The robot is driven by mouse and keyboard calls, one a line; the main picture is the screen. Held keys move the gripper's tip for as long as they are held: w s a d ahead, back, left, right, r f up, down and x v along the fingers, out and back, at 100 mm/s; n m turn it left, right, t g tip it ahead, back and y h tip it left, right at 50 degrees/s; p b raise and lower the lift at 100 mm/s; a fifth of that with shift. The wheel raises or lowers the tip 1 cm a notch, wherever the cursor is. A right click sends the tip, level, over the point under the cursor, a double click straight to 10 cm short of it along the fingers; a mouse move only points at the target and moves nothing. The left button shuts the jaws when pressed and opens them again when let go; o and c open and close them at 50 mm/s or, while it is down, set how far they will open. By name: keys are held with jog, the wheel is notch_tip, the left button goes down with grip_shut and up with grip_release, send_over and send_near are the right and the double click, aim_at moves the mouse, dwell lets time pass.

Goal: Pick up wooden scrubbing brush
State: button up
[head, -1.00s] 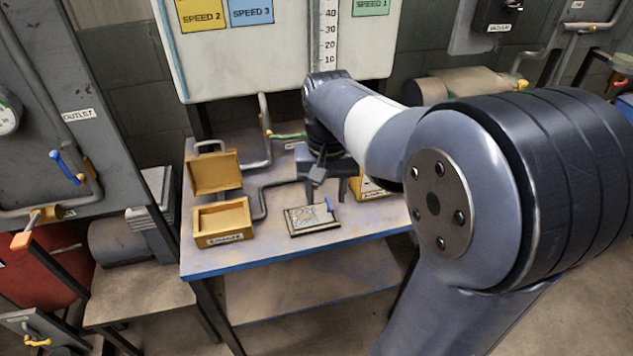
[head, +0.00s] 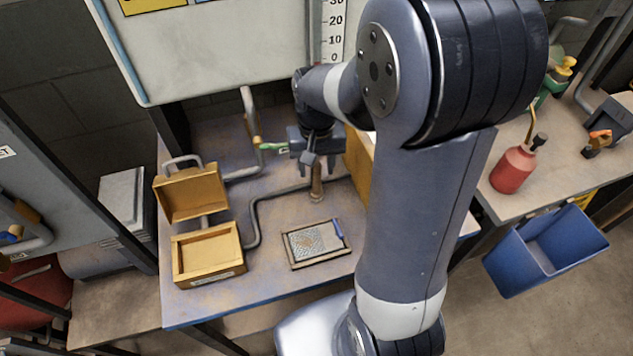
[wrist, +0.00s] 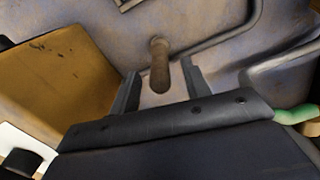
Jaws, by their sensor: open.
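A brown wooden handle (head: 317,186), which looks like the scrubbing brush, stands upright on the worn table below my gripper (head: 318,163). In the wrist view the handle (wrist: 159,68) lies in line with the gap between my two fingers (wrist: 160,80). The gripper is open and points down at it; I see no finger touching it. The brush's lower end is hard to make out.
A yellow box (head: 357,160) stands close to the right of my gripper, partly hidden by my arm. An open yellow box (head: 208,256) and a framed tray (head: 313,243) lie nearer the front.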

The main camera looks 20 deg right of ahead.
jog(key=shift+c, duration=0.4)
grip_shut()
